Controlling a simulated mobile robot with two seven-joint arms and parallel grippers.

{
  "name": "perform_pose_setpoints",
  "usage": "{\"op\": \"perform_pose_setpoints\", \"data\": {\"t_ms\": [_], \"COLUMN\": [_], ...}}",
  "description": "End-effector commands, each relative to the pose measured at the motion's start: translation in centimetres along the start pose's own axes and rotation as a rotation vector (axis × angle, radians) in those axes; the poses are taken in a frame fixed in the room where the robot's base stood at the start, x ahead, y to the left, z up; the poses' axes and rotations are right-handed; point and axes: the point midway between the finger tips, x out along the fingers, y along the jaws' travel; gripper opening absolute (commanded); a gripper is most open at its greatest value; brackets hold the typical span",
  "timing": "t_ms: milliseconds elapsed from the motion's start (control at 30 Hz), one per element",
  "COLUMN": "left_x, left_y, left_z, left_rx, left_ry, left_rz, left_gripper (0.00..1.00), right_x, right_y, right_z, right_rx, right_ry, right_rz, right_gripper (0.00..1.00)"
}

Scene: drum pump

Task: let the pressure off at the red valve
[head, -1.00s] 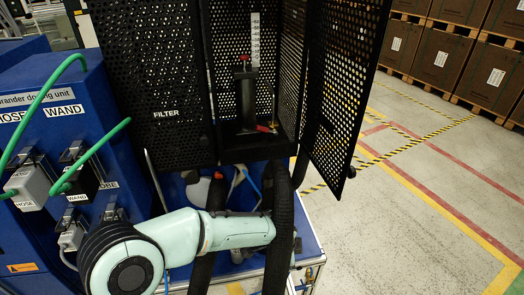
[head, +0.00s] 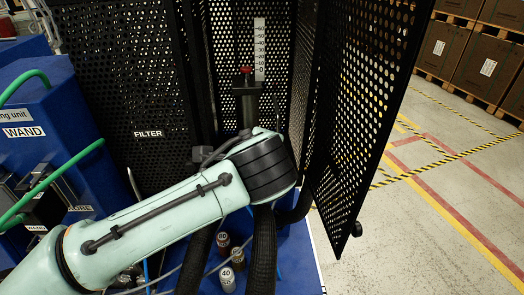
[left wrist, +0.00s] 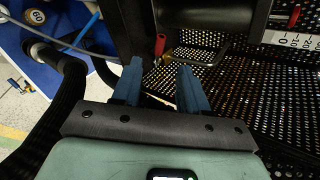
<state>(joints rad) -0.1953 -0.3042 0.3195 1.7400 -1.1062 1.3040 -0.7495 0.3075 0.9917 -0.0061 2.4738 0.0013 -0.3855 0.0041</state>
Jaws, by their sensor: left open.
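Inside the open mesh cage stands a dark upright cylinder (head: 246,108) with a red knob (head: 246,69) on top. In the left wrist view a small red valve handle (left wrist: 160,45) sits low beside the cylinder (left wrist: 205,17), by a thin bent metal rod. The red knob (left wrist: 295,15) is at the upper right there. My left gripper (left wrist: 160,75) is open and empty, its blue fingers pointing toward the red handle, which shows just beyond and between the tips. I see no contact. In the head view my left wrist hides the handle and the gripper. My right gripper is not in view.
A perforated door (head: 365,110) stands open at the right of the cage. The filter panel (head: 130,90) is at the left. Black hoses (head: 262,250) run below my wrist. A white scale (head: 259,45) is behind the cylinder. Clear floor lies at the right.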

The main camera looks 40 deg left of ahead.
Motion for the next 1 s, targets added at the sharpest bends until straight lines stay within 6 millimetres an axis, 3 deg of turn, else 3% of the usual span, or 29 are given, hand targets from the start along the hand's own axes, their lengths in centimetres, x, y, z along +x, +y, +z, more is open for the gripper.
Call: {"op": "perform_pose_setpoints", "data": {"t_ms": [200, 400, 600, 900, 933, 1000], "left_x": [5.0, 8.4, 10.1, 10.4, 10.3, 10.3], "left_y": [0.1, 0.0, 0.0, 0.0, 0.0, 0.0], "left_z": [0.0, 0.0, -0.1, -0.1, -0.1, -0.1], "left_rx": [0.001, 0.002, 0.0, 0.0, 0.0, 0.0], "left_ry": [-0.003, -0.002, 0.0, 0.0, 0.0, 0.0], "left_rz": [0.005, 0.004, 0.002, 0.001, 0.001, 0.001], "left_gripper": [0.43, 0.43, 0.43, 0.43, 0.4, 0.17], "right_x": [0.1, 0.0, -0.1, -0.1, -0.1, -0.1], "right_y": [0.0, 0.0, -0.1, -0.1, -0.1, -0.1], "right_z": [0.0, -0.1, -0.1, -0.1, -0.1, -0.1], "right_rx": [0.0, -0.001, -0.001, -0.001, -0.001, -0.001], "right_ry": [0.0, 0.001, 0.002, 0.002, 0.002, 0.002], "right_rz": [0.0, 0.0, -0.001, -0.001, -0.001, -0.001], "right_gripper": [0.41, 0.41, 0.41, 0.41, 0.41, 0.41]}}
